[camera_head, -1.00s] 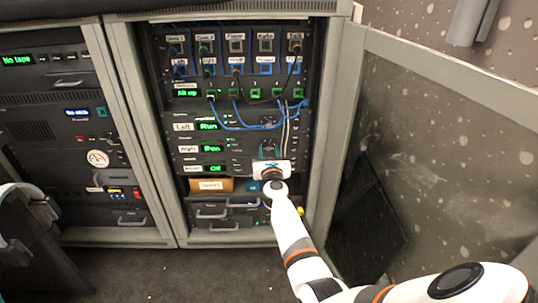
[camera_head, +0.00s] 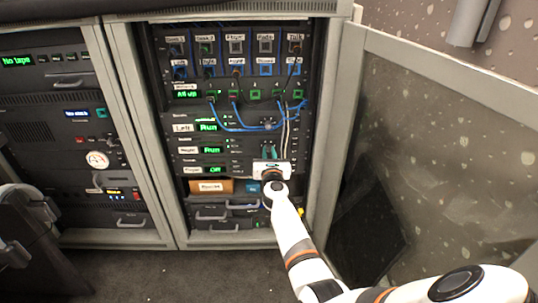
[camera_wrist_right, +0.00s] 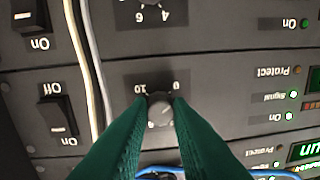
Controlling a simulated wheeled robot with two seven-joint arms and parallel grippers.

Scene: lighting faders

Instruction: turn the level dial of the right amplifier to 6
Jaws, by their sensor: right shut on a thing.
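The level dial (camera_wrist_right: 160,109) is a small dark round knob on a black panel. Its scale shows upside down in the right wrist view, with 10 at its left and 0 at its right. My right gripper (camera_wrist_right: 160,112) has its two green fingers shut on the sides of this dial. In the head view, my right gripper (camera_head: 269,153) reaches the panel at the row of the right amplifier (camera_head: 209,150), whose green display reads Run. The fingers and the wrist hide the dial there. I cannot read the dial's pointer surely. My left gripper is not seen.
The left amplifier (camera_head: 208,127) is just above, with blue cables (camera_head: 240,126) looping close over it. Pale cables (camera_wrist_right: 88,70) run beside the dial, near rocker switches (camera_wrist_right: 55,118). The open cabinet door (camera_head: 440,130) stands to the right of my arm.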

